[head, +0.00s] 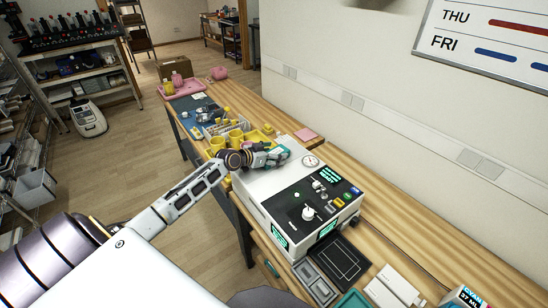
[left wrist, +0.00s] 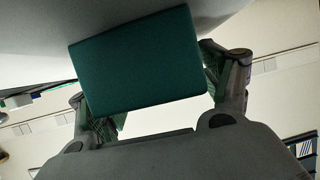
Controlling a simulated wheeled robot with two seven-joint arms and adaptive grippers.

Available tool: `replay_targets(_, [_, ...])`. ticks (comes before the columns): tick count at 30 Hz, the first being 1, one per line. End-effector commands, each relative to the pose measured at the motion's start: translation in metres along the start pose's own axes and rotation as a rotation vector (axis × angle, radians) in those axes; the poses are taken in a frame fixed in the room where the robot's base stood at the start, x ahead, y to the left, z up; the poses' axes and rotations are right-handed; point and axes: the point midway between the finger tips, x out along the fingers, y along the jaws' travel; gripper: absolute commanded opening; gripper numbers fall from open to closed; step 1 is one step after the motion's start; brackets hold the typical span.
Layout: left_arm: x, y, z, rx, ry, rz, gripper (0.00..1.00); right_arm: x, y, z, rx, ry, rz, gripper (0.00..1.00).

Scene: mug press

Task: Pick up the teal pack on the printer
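The teal pack (head: 280,154) is on the far part of the white printer's top (head: 266,178). In the left wrist view the pack (left wrist: 138,62) is a flat-faced teal block, slightly tilted in the picture. My left gripper (head: 268,158) is at the pack from the left, low over the printer top. In the left wrist view its fingers (left wrist: 150,90) lie along both side edges of the pack with no clear gap, so it looks shut on it. I cannot tell whether the pack still touches the printer. My right gripper is not in view.
Yellow mugs (head: 217,143) stand beyond my gripper. A pink sheet (head: 306,135) lies behind the printer. Trays (head: 318,284) are in front. The wall is at the right.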

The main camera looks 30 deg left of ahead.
Motion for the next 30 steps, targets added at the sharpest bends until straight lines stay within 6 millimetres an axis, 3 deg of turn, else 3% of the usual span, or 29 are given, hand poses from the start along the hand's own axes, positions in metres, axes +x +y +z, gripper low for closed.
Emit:
replay_targets(1, [-0.0001, 0.0, 0.0, 0.0, 0.0, 0.0, 0.73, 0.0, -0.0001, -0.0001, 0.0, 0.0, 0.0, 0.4])
replay_targets(11, [-0.0001, 0.0, 0.0, 0.0, 0.0, 0.0, 0.33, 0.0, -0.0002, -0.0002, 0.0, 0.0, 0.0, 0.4])
replay_targets(30, [-0.0005, -0.0002, -0.0017, 0.0, 0.002, 0.0, 0.3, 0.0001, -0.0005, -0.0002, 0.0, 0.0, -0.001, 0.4])
